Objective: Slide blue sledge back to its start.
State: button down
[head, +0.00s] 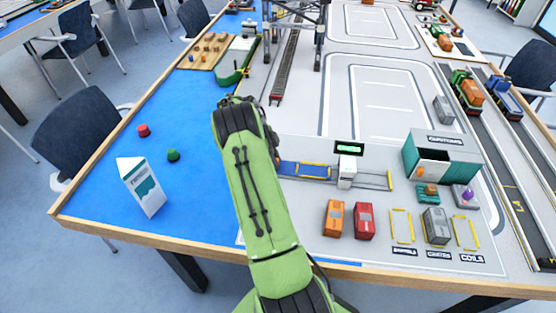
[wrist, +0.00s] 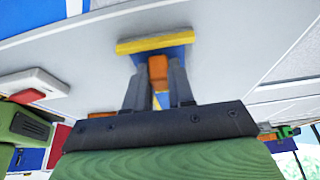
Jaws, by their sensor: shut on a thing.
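The blue sledge (head: 303,169), with yellow edges, sits on its track (head: 376,178) to the left of a white gate (head: 347,172). Its left end is hidden behind my arm. In the wrist view, the blue and yellow sledge (wrist: 155,47) is just beyond my fingertips. My gripper (wrist: 158,80) is shut on an orange piece (wrist: 158,70) that looks like the sledge's handle. In the head view my gripper is hidden behind my green arm.
An orange container (head: 333,218) and a red container (head: 364,221) stand in front of the track. A green-walled building (head: 441,158) stands to the right.

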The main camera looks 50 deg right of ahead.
jog(key=shift+w, duration=0.2)
jog(key=c, duration=1)
grip_release()
jog(key=shift+a, duration=0.1)
jog(key=shift+o, duration=0.2)
jog(key=p+v, duration=0.4)
jog(key=v, duration=1.1)
jog(key=shift+r+p, duration=0.35)
jog(key=shift+p, duration=0.05)
jog(key=shift+w, duration=0.1)
